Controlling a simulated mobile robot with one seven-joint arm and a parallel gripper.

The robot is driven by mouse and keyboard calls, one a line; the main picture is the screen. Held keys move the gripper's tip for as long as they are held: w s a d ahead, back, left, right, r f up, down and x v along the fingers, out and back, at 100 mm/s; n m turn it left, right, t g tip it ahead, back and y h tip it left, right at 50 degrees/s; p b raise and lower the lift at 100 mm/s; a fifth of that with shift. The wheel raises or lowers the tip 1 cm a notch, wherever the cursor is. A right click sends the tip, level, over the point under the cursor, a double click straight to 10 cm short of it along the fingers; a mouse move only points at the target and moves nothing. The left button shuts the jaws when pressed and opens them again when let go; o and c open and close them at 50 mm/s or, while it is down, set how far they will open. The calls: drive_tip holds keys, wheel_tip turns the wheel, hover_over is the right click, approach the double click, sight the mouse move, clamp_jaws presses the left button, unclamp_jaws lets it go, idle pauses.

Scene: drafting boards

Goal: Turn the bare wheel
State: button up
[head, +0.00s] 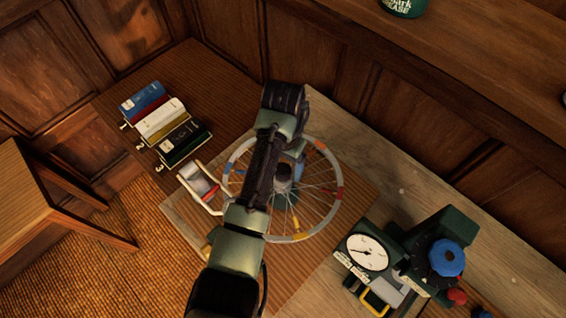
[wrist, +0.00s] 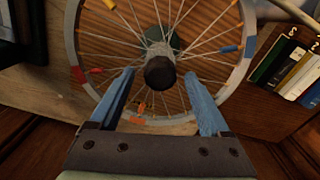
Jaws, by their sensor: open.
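The bare wheel (head: 338,203) is a spoked metal rim with coloured marks, lying over the bench with no tyre on it. In the wrist view the wheel (wrist: 239,83) fills the upper middle, and its dark hub end (wrist: 160,73) points toward the camera. My gripper (wrist: 165,80) is open, with one blue finger on each side of the hub end. I cannot tell whether the fingers touch the wheel. In the head view my arm hides part of the wheel and most of the gripper.
A dial gauge device (head: 368,252) with a blue knob (head: 446,257) stands right of the wheel. A white-framed holder with a red part (head: 201,187) is close at the wheel's left. Several book-like boxes (head: 162,118) lie at the upper left. A panelled wall (head: 400,105) rises behind.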

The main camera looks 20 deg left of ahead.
clamp_jaws()
idle(0.4)
